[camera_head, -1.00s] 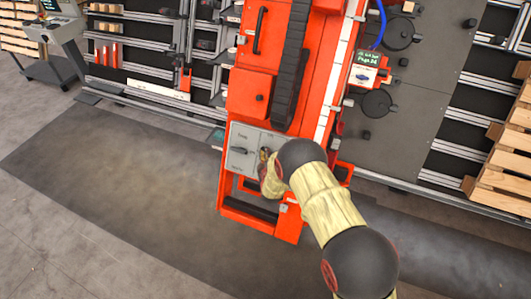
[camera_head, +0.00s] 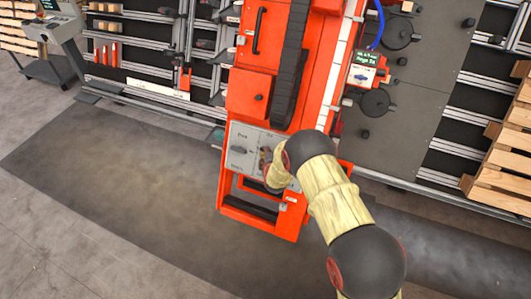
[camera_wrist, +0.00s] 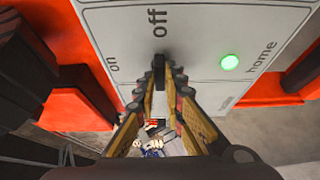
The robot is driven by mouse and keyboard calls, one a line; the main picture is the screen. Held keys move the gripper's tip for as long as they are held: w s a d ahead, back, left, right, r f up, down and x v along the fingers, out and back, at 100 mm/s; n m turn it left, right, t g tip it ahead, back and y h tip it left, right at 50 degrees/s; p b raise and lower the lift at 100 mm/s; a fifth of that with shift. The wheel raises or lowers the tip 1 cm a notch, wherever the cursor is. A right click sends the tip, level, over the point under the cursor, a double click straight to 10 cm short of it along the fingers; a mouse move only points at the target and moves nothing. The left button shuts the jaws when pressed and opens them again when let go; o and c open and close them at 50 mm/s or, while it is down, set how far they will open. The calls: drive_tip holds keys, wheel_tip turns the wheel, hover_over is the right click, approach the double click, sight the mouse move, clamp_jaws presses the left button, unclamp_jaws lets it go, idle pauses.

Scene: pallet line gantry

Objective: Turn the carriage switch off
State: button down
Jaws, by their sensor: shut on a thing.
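The carriage switch (camera_wrist: 159,46) is a dark knob on a light grey panel (camera_wrist: 205,25). In the wrist view its visible end points at the word "off", with "on" printed to the left. My gripper (camera_wrist: 164,76) is at the knob, its fingertips closed around the lower part, which they hide. In the head view my gripper (camera_head: 267,160) is at the right half of the grey panel (camera_head: 240,135), and my wrist covers the switch there.
A green lamp (camera_wrist: 229,62) glows beside the word "home". The orange carriage (camera_head: 252,92) rises behind, with an open orange frame (camera_head: 250,208) below. Dark floor matting (camera_head: 130,170) is clear at left.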

drive_tip(key=c, duration=2)
unclamp_jaws()
drive_tip(key=shift+a, duration=0.1)
drive_tip(key=shift+o, duration=0.6)
drive_tip(key=v, duration=1.2)
